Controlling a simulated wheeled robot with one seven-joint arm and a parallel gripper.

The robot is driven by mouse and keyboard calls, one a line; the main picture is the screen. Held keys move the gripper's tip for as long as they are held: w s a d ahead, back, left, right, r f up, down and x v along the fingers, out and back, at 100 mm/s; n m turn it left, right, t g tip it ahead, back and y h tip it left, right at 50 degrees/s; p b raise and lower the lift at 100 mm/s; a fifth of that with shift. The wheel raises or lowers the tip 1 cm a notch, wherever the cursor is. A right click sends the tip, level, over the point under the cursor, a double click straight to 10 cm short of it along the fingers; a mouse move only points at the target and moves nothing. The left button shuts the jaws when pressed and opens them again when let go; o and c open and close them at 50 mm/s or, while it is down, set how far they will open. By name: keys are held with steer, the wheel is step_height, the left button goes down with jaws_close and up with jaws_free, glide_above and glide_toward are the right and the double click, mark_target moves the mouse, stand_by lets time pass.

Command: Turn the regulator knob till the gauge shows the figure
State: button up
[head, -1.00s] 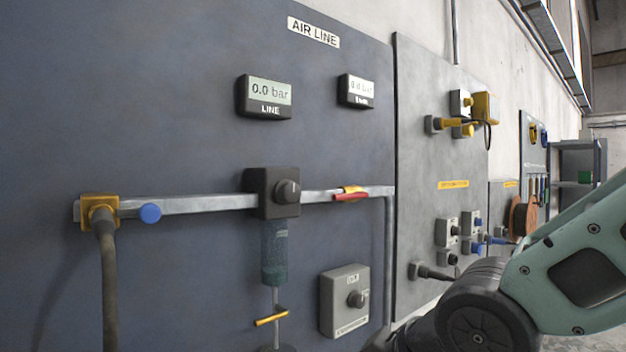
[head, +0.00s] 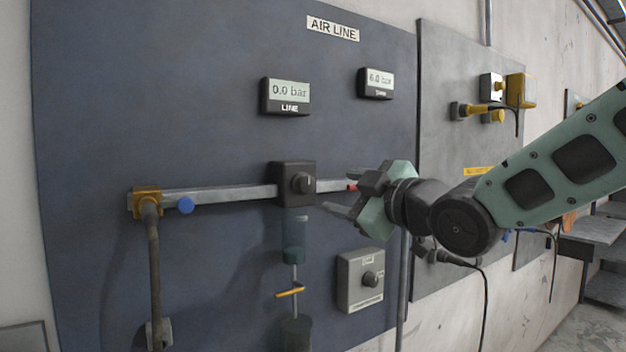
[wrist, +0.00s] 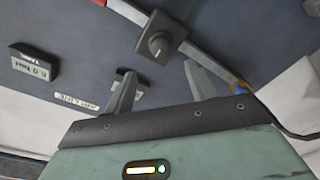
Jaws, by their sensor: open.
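The regulator knob (head: 303,183) is a round black knob on a black square body set in a grey pipe. It also shows in the wrist view (wrist: 158,47), beyond my fingers. The gauge labelled LINE (head: 289,91) reads 0.0 bar. A second gauge (head: 376,81) to its right has small figures, seemingly 6.0 bar, and a blurred label. My gripper (head: 333,198) is open and empty, right of the knob and apart from it in the head view. In the wrist view, its two fingers (wrist: 160,88) stand apart below the knob.
A yellow fitting with a hose (head: 147,202) and a blue knob (head: 186,205) are on the pipe's left. A filter bowl with a yellow lever (head: 290,292) hangs below the regulator. A grey box with another knob (head: 361,281) is at lower right. The upper left panel is clear.

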mark_target(309, 185)
steer(key=p+x, duration=0.3)
steer(key=x, duration=0.7)
steer(key=c, duration=1)
